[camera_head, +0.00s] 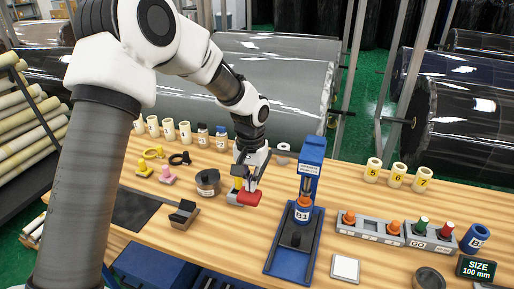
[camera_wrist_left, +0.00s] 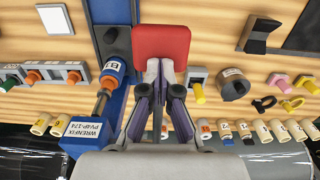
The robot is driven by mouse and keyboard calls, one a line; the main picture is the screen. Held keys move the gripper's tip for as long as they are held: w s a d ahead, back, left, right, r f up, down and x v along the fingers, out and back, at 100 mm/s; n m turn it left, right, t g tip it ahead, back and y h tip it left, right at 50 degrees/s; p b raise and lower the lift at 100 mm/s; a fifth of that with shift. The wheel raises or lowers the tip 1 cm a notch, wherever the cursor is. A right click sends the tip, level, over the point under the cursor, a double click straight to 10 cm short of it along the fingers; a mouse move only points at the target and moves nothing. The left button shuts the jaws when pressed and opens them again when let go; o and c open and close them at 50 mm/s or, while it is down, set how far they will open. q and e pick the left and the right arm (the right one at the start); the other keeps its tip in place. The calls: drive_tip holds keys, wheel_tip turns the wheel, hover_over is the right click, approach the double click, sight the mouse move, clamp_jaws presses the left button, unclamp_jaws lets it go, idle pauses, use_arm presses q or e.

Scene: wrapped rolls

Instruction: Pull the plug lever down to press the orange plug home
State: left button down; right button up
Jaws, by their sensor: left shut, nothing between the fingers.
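The blue plug press (camera_head: 312,160) stands on the table, with a labelled head on its column; it also shows in the left wrist view (camera_wrist_left: 92,130). Under its head stands a blue wrapped roll marked B1 (camera_head: 302,214) with the orange plug (camera_head: 303,201) at its top. A red pad (camera_head: 250,198), seemingly the plug lever's handle, is left of the press; it is large in the left wrist view (camera_wrist_left: 160,42). My left gripper (camera_wrist_left: 160,68) is shut and empty, its tips at the pad's edge; I cannot tell if they touch. My right gripper is out of view.
Right of the press are a grey tray (camera_head: 371,231) with orange plugs, a GO panel (camera_head: 425,243), and a size screen (camera_head: 477,269). A white square (camera_head: 345,268) lies in front. A dark round tin (camera_head: 208,183) and several numbered rolls stand left.

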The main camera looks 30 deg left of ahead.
use_arm(q)
wheel_tip(320, 180, up, 4)
drive_tip(key=p, duration=0.3)
drive_tip(key=shift+w+r+p, duration=0.1)
drive_tip(key=shift+r+p, duration=0.15)
drive_tip(key=shift+p, duration=0.05)
drive_tip(key=shift+r+p, duration=0.55)
drive_tip(key=shift+r, duration=0.95)
wheel_tip(320, 180, up, 8)
drive_tip(key=shift+r, duration=0.2)
drive_tip(key=shift+f, duration=0.1)
